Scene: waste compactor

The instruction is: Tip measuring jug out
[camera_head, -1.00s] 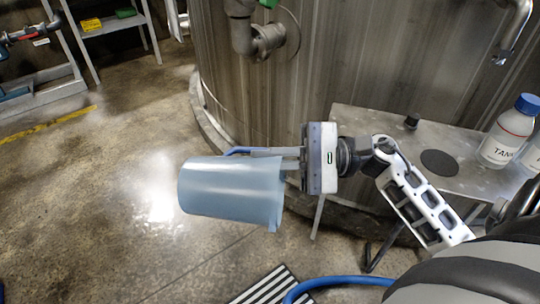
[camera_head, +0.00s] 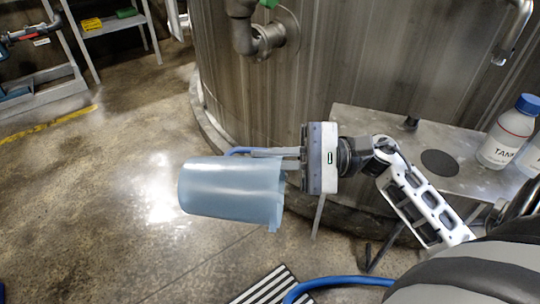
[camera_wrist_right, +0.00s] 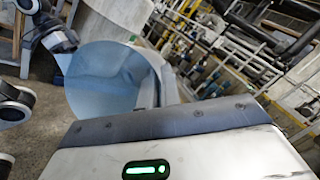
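The measuring jug (camera_head: 230,192) is translucent blue and empty as far as I can see. It lies on its side in the air, its rounded base to the left and its open rim and spout to the right, facing my wrist. My right gripper (camera_head: 272,154) is shut on its blue handle, on the upper side. In the right wrist view the jug (camera_wrist_right: 105,80) shows its round mouth, with no liquid visible inside.
A large metal tank (camera_head: 300,75) stands behind. A blue hose (camera_head: 335,281) and striped grating (camera_head: 266,288) lie on the floor below. Open concrete floor lies left.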

